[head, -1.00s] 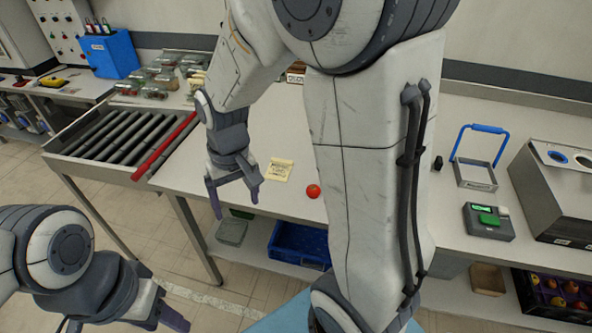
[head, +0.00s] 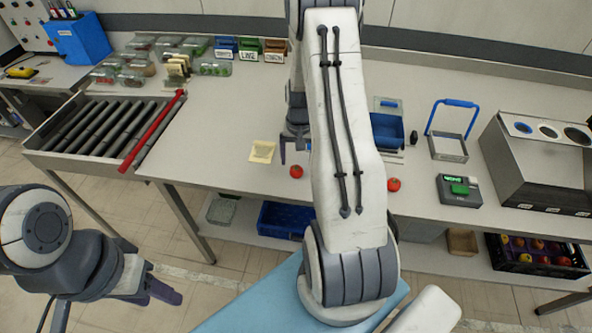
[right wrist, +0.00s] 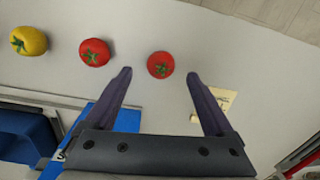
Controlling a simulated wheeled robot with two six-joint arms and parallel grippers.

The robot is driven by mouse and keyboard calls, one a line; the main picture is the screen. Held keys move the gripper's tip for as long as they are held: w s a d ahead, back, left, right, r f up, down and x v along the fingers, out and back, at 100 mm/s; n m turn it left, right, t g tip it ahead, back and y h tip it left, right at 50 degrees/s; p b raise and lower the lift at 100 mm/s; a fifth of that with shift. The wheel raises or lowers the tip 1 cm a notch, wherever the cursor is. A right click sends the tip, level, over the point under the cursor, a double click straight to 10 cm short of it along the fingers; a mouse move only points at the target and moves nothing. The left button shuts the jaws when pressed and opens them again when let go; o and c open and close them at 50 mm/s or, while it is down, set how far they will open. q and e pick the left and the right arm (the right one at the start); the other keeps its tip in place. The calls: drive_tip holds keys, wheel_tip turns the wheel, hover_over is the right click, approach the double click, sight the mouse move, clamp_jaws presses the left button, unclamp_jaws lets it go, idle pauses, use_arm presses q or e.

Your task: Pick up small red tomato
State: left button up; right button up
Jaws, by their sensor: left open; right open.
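A small red tomato (head: 296,171) lies near the table's front edge, right of a paper note. In the right wrist view the red tomato (right wrist: 160,65) nearest the note shows between and beyond my right fingertips, untouched. Another red tomato (right wrist: 95,52), looking slightly larger, and a yellow one (right wrist: 28,41) lie left of it. In the head view another red tomato (head: 393,184) shows right of my arm. My right gripper (head: 294,153) is open and empty by the small tomato, partly hidden by my arm. My left gripper (head: 168,290) is empty, low at left, off the table.
The paper note (head: 262,152) lies beside the small tomato. A blue tray (head: 387,131), wire-handled basket (head: 448,147) and scale (head: 459,190) are to the right. A roller conveyor (head: 95,128) with a red bar (head: 151,132) is at left. My arm hides part of the table.

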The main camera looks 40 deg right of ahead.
sight(296, 169)
drive_tip(key=shift+a+f+p, duration=0.1)
drive_tip(key=shift+f+p, duration=0.2)
drive_tip(key=shift+f, duration=0.1)
wheel_tip(296, 169, down, 3)
drive_tip(key=shift+w+f+p, duration=0.1)
drive_tip(key=shift+f+p, duration=0.05)
drive_tip(key=shift+p, duration=0.5)
drive_tip(key=shift+f, duration=0.4)
clamp_jaws()
